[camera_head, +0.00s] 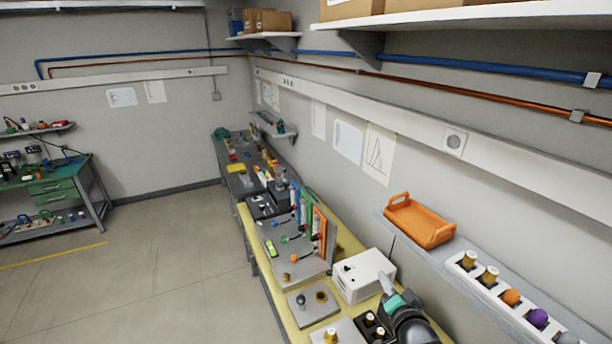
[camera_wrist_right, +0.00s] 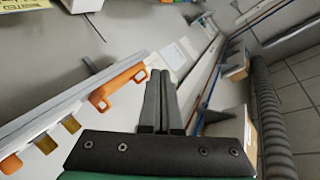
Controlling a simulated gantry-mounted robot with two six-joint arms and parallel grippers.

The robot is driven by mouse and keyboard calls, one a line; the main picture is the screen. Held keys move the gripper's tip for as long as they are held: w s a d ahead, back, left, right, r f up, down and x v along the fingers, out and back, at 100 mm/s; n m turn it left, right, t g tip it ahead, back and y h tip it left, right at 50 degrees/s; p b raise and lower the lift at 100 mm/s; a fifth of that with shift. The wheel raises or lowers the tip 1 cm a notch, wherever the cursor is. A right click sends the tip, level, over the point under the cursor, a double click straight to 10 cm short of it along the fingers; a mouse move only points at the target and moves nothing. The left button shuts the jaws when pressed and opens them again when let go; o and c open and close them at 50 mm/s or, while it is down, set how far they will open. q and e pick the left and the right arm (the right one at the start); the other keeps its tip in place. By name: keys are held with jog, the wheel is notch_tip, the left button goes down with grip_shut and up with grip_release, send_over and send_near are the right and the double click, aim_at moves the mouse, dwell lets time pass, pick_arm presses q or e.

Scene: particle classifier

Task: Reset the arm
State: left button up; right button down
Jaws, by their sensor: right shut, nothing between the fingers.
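My right gripper (camera_head: 386,282) shows at the lower right of the head view, with my grey and green wrist behind it. It is beside the right end of a white box (camera_head: 355,282) on the yellow bench (camera_head: 303,328). In the right wrist view my right gripper (camera_wrist_right: 159,74) has its two dark fingers together, with nothing between them. My left gripper is in neither view.
A wall shelf (camera_head: 463,262) at the right holds an orange tray (camera_head: 420,221) and a white rack (camera_head: 520,304) of several capped vials. Sorting equipment (camera_head: 287,240) stands farther along the bench. A green workbench (camera_head: 55,186) stands at the left; the floor (camera_head: 165,245) between is clear.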

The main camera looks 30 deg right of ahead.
jog(key=w+a+r+n+t+y, duration=0.1)
jog(key=w+a+r+n+t, duration=0.15)
jog(key=a+r, duration=0.45)
jog(key=w+a+r+n+t+y, duration=0.1)
jog(key=a+r+t, duration=0.2)
jog(key=r, duration=0.8)
jog(key=w+a+r+n+t+y, duration=0.1)
jog(key=w+a+r+n+t, duration=0.15)
jog(key=a+r, duration=0.45)
jog(key=s+a+r+n+t+y, duration=0.3)
jog(key=s+r, duration=0.4)
jog(key=r, duration=0.4)
jog(key=s+a+r+n+t+y, duration=0.3)
jog(key=s+r+n, duration=0.4)
jog(key=r, duration=0.4)
jog(key=shift+s+a+t+y, duration=0.15)
jog(key=shift+a+t+y, duration=0.25)
jog(key=shift+a+t, duration=0.5)
